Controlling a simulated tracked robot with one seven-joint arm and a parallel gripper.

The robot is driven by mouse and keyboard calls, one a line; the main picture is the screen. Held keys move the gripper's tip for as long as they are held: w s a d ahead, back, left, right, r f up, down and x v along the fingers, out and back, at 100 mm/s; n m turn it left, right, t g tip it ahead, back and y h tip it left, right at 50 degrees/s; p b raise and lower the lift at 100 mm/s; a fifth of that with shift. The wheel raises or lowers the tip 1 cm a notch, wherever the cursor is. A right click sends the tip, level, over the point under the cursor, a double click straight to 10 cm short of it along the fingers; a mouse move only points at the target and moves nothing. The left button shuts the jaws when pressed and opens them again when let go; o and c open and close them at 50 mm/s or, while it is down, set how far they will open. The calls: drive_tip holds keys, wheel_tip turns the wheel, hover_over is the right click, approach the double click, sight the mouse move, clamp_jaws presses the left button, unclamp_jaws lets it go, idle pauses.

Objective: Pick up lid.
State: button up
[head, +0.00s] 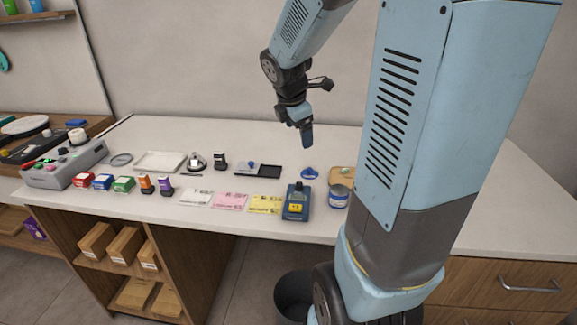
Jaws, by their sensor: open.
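A small blue lid-like piece (309,173) lies on the white counter (330,233), right of a black tray. A blue and white round tin (338,196) stands in front and to the right of it, partly beside my arm. My gripper (307,143) points down in the air above and behind the blue piece, apart from it. Its jaws are open and hold nothing that I can see. The gap between the fingers is hard to make out from this side.
A blue handheld device (296,202) stands left of the tin. A wooden board (342,175) lies behind the tin. Stamps, colored boxes, paper slips (230,201) and a white tray (160,161) fill the left. My arm hides part of the right counter.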

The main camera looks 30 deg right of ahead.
drive_tip(key=w+d+f+n, duration=0.3)
drive_tip(key=w+f+n, duration=0.2)
drive_tip(key=f+n, duration=0.1)
hover_over(308, 169)
drive_tip(key=a, duration=0.2)
drive_tip(key=shift+n+g, duration=0.3)
drive_tip(key=shift+g, duration=0.1)
drive_tip(key=f, duration=0.8)
drive_tip(key=shift+s, duration=0.25)
drive_tip(key=shift+s+x, duration=0.2)
drive_tip(key=shift+x, duration=1.15)
drive_tip(key=shift+s+x, duration=0.15)
drive_tip(key=shift+x, duration=1.25)
drive_tip(key=shift+d, duration=0.1)
drive_tip(key=shift+f, duration=0.1)
drive_tip(key=c, duration=1.1)
